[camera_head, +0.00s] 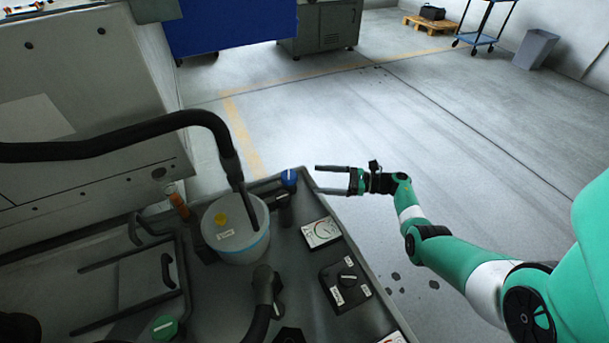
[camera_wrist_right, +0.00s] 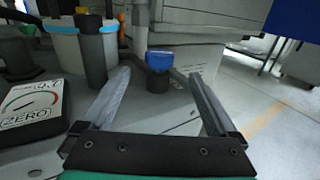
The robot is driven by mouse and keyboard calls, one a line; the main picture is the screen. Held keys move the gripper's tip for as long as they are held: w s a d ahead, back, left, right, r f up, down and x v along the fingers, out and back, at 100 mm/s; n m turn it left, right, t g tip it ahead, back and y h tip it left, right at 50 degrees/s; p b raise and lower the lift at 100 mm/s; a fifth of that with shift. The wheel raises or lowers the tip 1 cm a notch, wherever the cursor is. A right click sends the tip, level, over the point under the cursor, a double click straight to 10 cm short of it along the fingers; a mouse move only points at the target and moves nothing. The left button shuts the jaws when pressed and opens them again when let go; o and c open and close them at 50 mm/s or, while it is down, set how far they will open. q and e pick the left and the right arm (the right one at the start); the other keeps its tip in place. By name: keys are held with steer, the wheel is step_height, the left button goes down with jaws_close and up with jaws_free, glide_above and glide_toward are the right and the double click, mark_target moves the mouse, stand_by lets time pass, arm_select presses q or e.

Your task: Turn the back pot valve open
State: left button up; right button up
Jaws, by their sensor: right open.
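A valve with a blue knob (camera_head: 289,177) on a dark body stands at the back corner of the grey bench, just behind the white pot (camera_head: 229,226). My right gripper (camera_head: 318,179) is open and empty, to the right of the blue knob, its fingers pointing at it with a small gap. In the right wrist view the blue knob (camera_wrist_right: 159,61) appears between the two fingertips (camera_wrist_right: 159,73), a little beyond them. A second valve with a green knob (camera_head: 165,327) sits at the bottom of the head view. My left gripper is not in view.
A dark hose (camera_head: 120,137) arches into the pot. A dial gauge marked ZERO (camera_head: 321,232) and a black switch box (camera_head: 345,284) stand along the bench's right side. A large machine cabinet (camera_head: 90,80) stands at left. Open floor lies right of the bench.

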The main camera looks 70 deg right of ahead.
steer(key=shift+s+d, duration=0.1)
steer(key=shift+s, duration=0.5)
